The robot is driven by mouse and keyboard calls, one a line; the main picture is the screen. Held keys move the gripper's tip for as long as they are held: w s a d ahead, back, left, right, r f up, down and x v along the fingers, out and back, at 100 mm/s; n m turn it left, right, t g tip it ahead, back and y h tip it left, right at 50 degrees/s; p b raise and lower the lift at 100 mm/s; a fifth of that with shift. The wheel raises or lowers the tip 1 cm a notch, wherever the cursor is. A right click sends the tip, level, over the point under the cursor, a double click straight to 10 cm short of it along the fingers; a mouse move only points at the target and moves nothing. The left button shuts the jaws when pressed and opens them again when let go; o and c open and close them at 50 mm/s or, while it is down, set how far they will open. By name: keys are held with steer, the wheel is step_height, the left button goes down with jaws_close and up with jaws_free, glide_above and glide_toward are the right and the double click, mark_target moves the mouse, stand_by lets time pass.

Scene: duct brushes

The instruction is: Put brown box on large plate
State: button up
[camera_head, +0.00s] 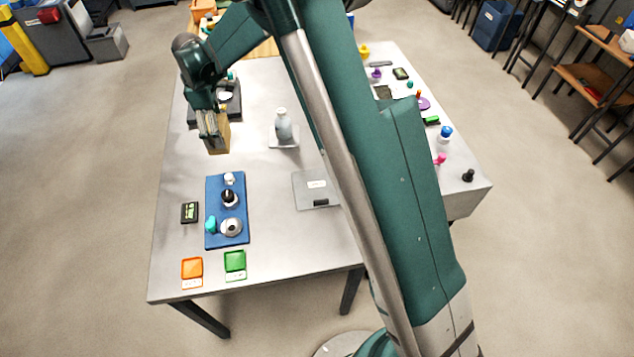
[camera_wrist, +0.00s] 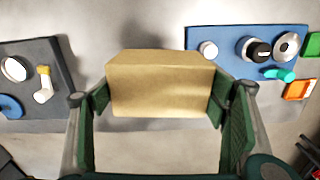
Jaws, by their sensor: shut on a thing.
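The brown box (camera_head: 219,139) hangs below my gripper (camera_head: 212,126), over the left part of the table. In the wrist view the box (camera_wrist: 160,85) sits between the two green finger pads of my gripper (camera_wrist: 162,100), which is shut on its sides. A shadow shows beside the box, and its underside is hidden. No plate is clearly marked as the large one. A flat grey plate (camera_head: 304,197) with a label and a small black piece lies right of the blue mat. A smaller pale plate (camera_head: 287,144) carries a grey bottle.
The blue mat (camera_head: 213,184) holds several small items. A dark tray (camera_head: 234,112) with items lies behind the box. Orange (camera_head: 192,268) and green (camera_head: 235,261) trays are at the front. My arm hides part of the table. Bare tabletop lies between the box and the grey plate.

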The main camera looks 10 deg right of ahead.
steer(key=s+d, duration=0.6)
steer(key=d, duration=0.4)
steer(key=s+d, duration=0.6)
steer(key=d, duration=0.4)
steer(key=s+d+n, duration=0.1)
steer(key=s+d, duration=0.5)
steer(key=d, duration=0.5)
steer(key=shift+s+p, duration=0.15)
steer(key=shift+p, duration=0.15)
glide_above(317, 187)
steer(key=shift+f+b, duration=0.35)
steer(key=shift+f, duration=2.6)
steer(key=shift+f, duration=0.1)
steer(key=shift+f, duration=1.95)
steer(key=shift+f+b, duration=0.15)
steer(key=shift+b, duration=0.2)
